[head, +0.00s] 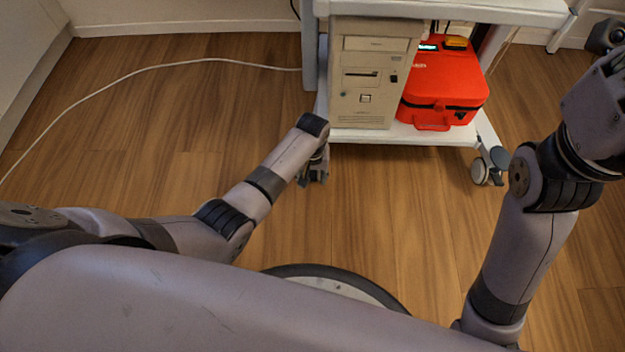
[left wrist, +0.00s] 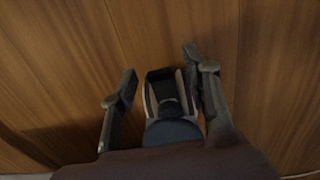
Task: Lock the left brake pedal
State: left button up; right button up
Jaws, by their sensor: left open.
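The cart's left front caster shows in the left wrist view, with its blue-grey cover (left wrist: 172,132) and dark brake pedal (left wrist: 160,75) pointing away from the camera. My left gripper (left wrist: 160,72) is open, with one finger on each side of the pedal. The right finger is close to the pedal's side; I cannot tell whether it touches. In the head view my left gripper (head: 318,175) is low by the floor at the cart's left front corner, and my forearm and wrist hide most of that caster. My right arm rises at the right; its fingers do not show.
The white cart (head: 400,134) holds a beige computer tower (head: 372,75) and a red case (head: 440,88) on its lower shelf. The right front caster (head: 487,168) is in plain view. A white cable (head: 150,69) lies across the wooden floor at the left. Floor before the cart is clear.

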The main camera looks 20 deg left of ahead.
pick_arm(q)
jog(key=shift+f, duration=0.15)
jog(key=shift+c, duration=0.4)
grip_shut()
